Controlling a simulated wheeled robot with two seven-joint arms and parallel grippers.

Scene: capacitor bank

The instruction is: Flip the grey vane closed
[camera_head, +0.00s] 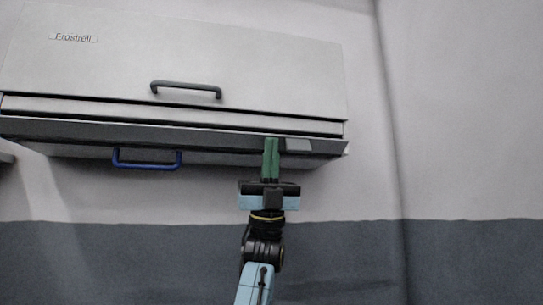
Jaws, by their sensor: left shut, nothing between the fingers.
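The grey vane (190,137) is a long flat strip along the lower front of a pale wall unit (250,70). It juts out below the front panel, with a dark slot above it. My left gripper (271,144) has green fingers pointing up, shut with nothing between them. Its tips overlap the vane's lower edge right of the middle; I cannot tell whether they touch it. The fingers hide a short part of the vane. My right gripper is not in view.
A dark handle (186,89) is on the unit's front panel. A blue handle (147,159) hangs below the vane, left of my gripper. A small pale patch (298,145) lies right of the fingertips. The wall to the right is bare.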

